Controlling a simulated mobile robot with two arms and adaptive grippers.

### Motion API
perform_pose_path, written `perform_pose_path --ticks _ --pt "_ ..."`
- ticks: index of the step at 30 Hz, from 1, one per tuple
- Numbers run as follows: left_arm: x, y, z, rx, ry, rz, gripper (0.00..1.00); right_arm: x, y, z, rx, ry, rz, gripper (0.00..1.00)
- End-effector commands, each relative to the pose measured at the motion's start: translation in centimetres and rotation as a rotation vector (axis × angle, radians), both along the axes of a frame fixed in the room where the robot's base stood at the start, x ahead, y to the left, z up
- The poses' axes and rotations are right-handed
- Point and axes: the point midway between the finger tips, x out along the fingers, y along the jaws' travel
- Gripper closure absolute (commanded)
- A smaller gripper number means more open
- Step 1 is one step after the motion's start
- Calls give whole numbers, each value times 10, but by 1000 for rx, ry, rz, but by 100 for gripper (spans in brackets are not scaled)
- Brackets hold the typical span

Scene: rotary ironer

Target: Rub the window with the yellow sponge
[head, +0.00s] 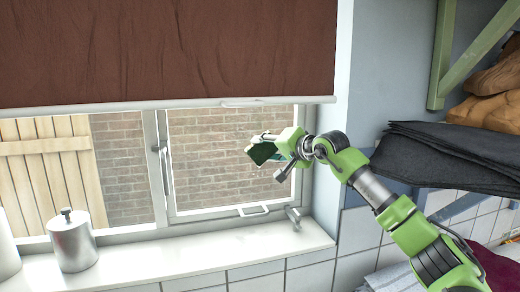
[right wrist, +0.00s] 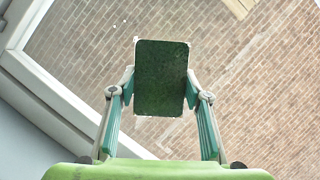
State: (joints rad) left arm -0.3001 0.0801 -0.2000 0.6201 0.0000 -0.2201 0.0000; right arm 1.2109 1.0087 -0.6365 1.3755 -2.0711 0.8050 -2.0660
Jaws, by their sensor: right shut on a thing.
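My right gripper (head: 273,157) is in front of the right window pane, near its right side, and is shut on the sponge (head: 262,153). In the right wrist view the sponge (right wrist: 160,80) is a rectangular block between both fingertips; its visible face is dark green with a thin pale edge, and no yellow shows. The window (head: 212,185) has a white frame and a brick wall behind the glass. A few small white specks show on the glass in the right wrist view. I cannot tell whether the sponge touches the glass. My left gripper is out of view.
A brown blind (head: 165,50) hangs over the window's upper part. A metal canister (head: 72,245) stands on the white sill (head: 190,255) at left. Window handles project from the frame. Folded dark cloth (head: 455,150) lies on a shelf at right.

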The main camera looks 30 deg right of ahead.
Motion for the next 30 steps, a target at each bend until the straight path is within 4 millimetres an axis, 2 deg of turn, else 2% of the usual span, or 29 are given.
perform_pose_path --ticks 17,24,30 --pt "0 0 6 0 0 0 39 -12 -38 0 -1 1 -2 63" --pt "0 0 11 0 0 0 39 -9 -38 0 1 -1 0 63" --pt "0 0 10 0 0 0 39 -6 -21 0 -1 -1 5 63"
